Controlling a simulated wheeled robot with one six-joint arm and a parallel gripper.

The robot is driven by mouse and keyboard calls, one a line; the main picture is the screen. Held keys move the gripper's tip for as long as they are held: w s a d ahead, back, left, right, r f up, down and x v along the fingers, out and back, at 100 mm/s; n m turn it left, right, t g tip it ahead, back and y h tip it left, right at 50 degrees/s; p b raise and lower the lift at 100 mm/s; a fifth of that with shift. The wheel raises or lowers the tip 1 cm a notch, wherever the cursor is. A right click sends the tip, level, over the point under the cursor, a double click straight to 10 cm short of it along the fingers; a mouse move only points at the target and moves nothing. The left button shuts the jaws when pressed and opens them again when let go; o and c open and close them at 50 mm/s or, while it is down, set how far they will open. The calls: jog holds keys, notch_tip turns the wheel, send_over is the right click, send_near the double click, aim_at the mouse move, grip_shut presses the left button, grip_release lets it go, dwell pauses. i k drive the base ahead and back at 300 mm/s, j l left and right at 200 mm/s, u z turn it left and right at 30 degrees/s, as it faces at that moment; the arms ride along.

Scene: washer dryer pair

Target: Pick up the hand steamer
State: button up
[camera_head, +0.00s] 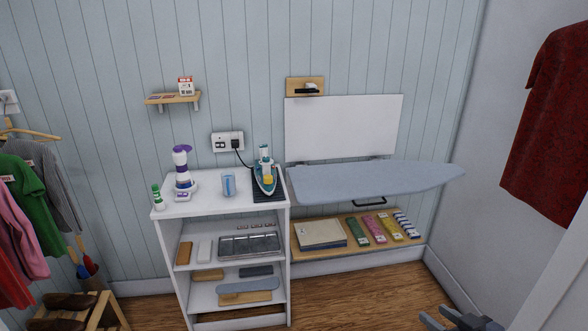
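The hand steamer (182,168), white with purple parts, stands upright at the left of the white shelf unit's top (208,203). My gripper (441,315) shows only in part at the bottom right edge. Its two dark grey prongs are apart with nothing seen between them. It is far from the steamer, to the right and nearer to me. The rest of the gripper is cut off by the frame.
A green-and-white bottle (157,197), a blue cup (229,186) and a teal iron (265,174) share the top. An ironing board (375,181) juts out at right. Clothes (37,180) hang at left. Wood floor (350,290) is open in front.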

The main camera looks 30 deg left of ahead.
aim_at(184, 179)
jog(key=i+j+u, duration=0.65)
jog(key=j+u, duration=0.15)
jog(key=i+j+u, duration=0.35)
jog(key=i+j, duration=0.25)
jog(key=i, duration=0.2)
jog(key=i+j+u, duration=0.1)
jog(key=i+j, duration=0.2)
jog(key=i, duration=0.2)
jog(key=i+j, duration=0.2)
jog(key=i, duration=0.25)
